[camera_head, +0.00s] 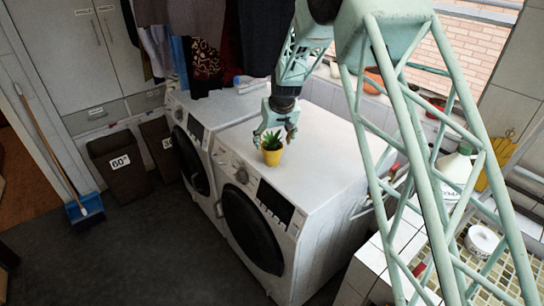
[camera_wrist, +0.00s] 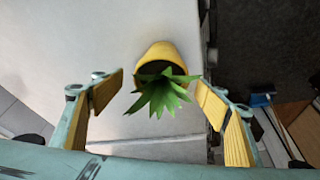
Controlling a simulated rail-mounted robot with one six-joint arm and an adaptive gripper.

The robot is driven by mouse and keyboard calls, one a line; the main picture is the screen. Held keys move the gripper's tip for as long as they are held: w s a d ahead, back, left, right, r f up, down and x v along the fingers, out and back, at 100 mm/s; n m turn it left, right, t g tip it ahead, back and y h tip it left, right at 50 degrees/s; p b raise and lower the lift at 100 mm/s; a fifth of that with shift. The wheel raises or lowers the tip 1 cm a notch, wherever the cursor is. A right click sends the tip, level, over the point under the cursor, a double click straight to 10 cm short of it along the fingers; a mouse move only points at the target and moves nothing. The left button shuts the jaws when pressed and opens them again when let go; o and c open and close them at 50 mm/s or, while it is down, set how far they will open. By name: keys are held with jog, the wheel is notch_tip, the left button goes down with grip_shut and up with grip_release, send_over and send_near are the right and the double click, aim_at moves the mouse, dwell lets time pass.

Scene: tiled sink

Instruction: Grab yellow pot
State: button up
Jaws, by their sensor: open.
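The yellow pot (camera_head: 272,156) holds a spiky green plant and stands upright on the white top of the right washing machine, close to its front edge. My gripper (camera_head: 273,138) is directly above and around the plant, pointing down. In the wrist view my gripper (camera_wrist: 160,90) is open, with one yellow-padded finger at left and one at right. The pot (camera_wrist: 162,54) and its green leaves (camera_wrist: 160,92) appear between the fingers, with a visible gap on the left. On the right the finger is close to the pot's edge; I cannot tell whether it touches.
Two washing machines (camera_head: 310,160) stand side by side. Dark clothes (camera_head: 262,35) hang behind my gripper at left. A white bottle (camera_head: 455,168) stands at the tiled sink on the right. The machine top to the pot's right is clear.

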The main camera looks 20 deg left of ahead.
aim_at(272, 148)
jog(key=shift+p+x, duration=0.4)
jog(key=shift+x, duration=1.55)
jog(key=shift+a, duration=0.1)
jog(key=shift+c, duration=0.4)
jog(key=c, duration=1.3)
